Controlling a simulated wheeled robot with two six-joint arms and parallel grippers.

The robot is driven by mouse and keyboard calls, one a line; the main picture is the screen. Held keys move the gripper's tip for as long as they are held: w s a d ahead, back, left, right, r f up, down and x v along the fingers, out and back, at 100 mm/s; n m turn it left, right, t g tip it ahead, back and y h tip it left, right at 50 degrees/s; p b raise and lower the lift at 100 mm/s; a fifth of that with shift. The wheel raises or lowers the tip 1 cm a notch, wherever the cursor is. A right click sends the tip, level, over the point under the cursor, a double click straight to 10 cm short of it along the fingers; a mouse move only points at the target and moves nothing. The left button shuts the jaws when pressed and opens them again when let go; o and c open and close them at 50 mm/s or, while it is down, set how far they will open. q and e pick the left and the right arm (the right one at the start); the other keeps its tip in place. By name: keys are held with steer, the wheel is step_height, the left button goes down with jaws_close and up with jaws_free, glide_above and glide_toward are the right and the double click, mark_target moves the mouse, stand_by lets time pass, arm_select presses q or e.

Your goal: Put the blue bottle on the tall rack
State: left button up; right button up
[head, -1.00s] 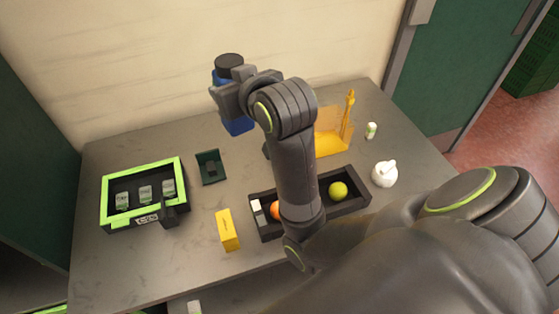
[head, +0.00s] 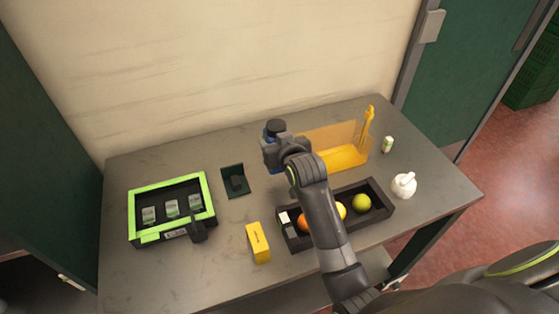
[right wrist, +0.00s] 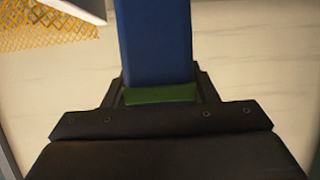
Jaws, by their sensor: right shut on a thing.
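The blue bottle (head: 270,131) with its black cap is held by my right gripper (head: 273,150) above the back middle of the table. The bottle also fills the upper middle of the right wrist view (right wrist: 155,40). No rack is clearly recognisable as the tall one; a yellow-orange holder (head: 345,155) with an upright post stands just right of the bottle. My left gripper is not in view.
A black tray (head: 378,211) with fruit lies partly under my right arm. The left back tabletop is clear.

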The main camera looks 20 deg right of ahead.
steer(key=shift+f, duration=2.75)
steer(key=shift+f, duration=0.15)
steer(key=o, duration=1.2)
steer(key=shift+c, duration=0.2)
